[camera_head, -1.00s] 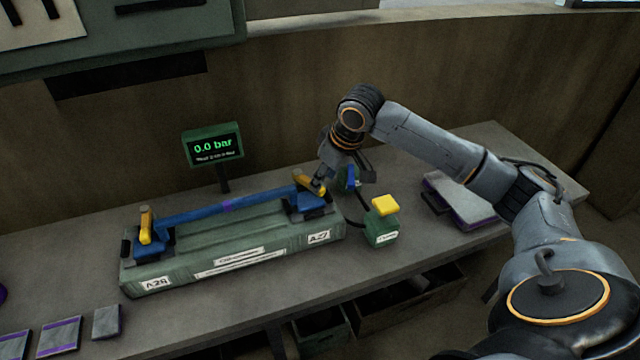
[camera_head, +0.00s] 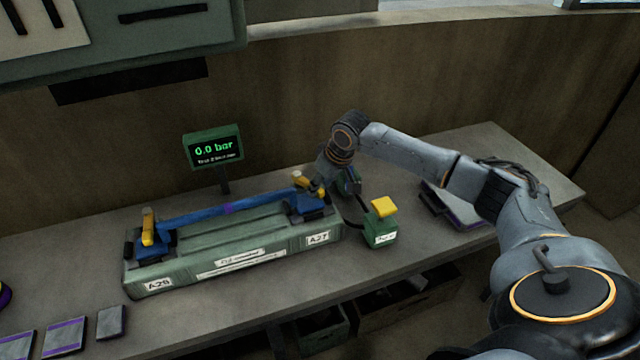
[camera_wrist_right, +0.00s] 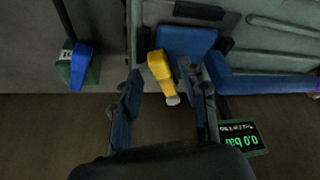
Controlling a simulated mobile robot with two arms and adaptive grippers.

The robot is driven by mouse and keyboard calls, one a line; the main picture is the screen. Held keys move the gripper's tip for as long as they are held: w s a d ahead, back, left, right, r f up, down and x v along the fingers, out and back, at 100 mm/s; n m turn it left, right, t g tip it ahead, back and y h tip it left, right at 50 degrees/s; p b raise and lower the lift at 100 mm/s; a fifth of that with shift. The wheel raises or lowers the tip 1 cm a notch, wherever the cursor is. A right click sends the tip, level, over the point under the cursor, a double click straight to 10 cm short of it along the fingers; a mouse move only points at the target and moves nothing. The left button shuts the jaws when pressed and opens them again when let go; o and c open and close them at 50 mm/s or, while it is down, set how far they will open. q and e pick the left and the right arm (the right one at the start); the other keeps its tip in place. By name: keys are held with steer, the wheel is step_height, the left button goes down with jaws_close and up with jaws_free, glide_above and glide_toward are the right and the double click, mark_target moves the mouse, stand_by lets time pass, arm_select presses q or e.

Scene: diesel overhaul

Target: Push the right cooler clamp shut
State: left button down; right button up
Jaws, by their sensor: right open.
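The cooler, a blue bar (camera_head: 225,209), lies along the top of a green fixture (camera_head: 215,262) on the bench. The right clamp has a blue base (camera_head: 307,203) and a yellow lever (camera_head: 303,181) at the cooler's right end. My right gripper (camera_head: 320,187) is at this lever, its fingers partly hidden in the head view. In the right wrist view, the gripper (camera_wrist_right: 163,100) is open and the yellow lever (camera_wrist_right: 159,70) reaches between its fingers. I cannot tell whether they touch. The left clamp's yellow lever (camera_head: 148,227) stands upright. My left gripper is not in view.
A green box with a yellow top (camera_head: 381,224) stands right of the fixture, close to my right gripper. A display reading 0.0 bar (camera_head: 213,146) stands behind the fixture. Flat plates (camera_head: 65,337) lie at the front left. Bins are below the bench.

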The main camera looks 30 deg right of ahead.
steer(key=shift+w+f, duration=0.2)
steer(key=shift+f, duration=0.35)
jaws_close()
steer(key=shift+a, duration=0.1)
